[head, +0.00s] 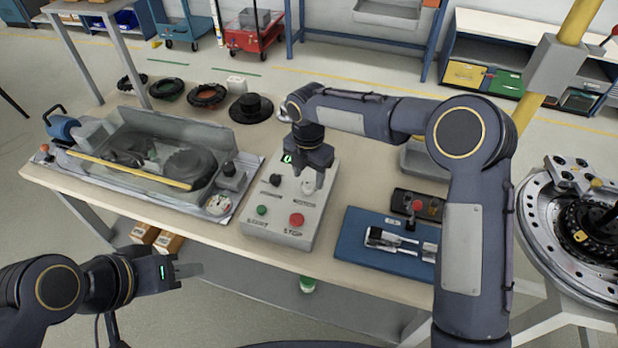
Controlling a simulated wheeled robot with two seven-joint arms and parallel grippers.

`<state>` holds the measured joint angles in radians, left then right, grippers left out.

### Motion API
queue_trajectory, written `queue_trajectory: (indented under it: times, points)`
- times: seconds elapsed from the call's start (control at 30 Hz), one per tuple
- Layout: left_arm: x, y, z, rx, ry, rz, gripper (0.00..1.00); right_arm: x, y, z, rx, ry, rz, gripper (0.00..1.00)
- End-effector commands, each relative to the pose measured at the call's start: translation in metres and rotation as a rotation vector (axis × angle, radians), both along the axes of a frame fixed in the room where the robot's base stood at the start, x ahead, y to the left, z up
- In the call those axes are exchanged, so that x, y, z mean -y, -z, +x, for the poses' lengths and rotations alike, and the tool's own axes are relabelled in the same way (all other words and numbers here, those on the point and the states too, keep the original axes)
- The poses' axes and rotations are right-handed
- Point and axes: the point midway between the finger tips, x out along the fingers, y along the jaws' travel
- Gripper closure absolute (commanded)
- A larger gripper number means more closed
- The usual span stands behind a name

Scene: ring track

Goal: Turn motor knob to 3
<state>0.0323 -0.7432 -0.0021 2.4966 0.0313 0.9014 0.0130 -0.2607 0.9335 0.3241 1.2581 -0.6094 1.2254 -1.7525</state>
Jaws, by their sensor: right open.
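A grey control box (262,232) stands on the table. It has a black knob (275,180) at its upper left and a pale knob (308,187) at its upper right. A green button (262,210) marked START and a red button (297,219) marked STOP sit at its front. The small labels by the knobs and any dial numbers are too small to read. My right gripper (319,184) is open, pointing down over the pale knob and partly hiding it; I cannot tell if they touch. My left gripper (190,270) is off the table's front edge, away from the box.
A grey machine with a tray (130,180) fills the table's left side. Several dark rings (207,95) and a black flanged part (251,107) lie behind. A blue board (360,250) with metal parts lies right of the box. A round metal fixture (545,230) stands at far right.

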Motion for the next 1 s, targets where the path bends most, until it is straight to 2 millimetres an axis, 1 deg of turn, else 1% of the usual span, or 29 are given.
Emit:
queue_trajectory:
  times: [0.03, 0.1, 0.2, 0.33, 0.57, 0.9, 1.0]
  points:
    - [0.000, -0.002, 0.000, 0.000, 0.000, 0.000, 0.64, 0.000, 0.008, -0.001, -0.003, 0.000, -0.001, 0.49]
    - [0.000, -0.004, 0.000, 0.000, 0.000, 0.000, 0.64, 0.001, 0.017, 0.000, -0.002, 0.000, -0.001, 0.49]
    - [0.000, -0.005, 0.000, 0.000, 0.000, 0.000, 0.64, 0.000, 0.027, 0.000, -0.001, 0.001, 0.000, 0.49]
    - [0.000, -0.005, 0.000, 0.000, 0.000, 0.000, 0.64, 0.000, 0.033, 0.000, 0.000, 0.002, 0.000, 0.49]
    - [0.000, -0.005, 0.000, 0.000, 0.000, 0.000, 0.64, 0.001, 0.034, 0.000, 0.001, 0.002, 0.001, 0.49]
    - [0.000, -0.005, 0.000, 0.000, 0.000, 0.000, 0.64, 0.000, 0.033, 0.000, 0.001, 0.002, 0.001, 0.94]
    - [0.000, -0.005, 0.000, 0.000, 0.000, 0.000, 0.64, 0.001, 0.033, 0.000, 0.001, 0.004, 0.001, 0.94]
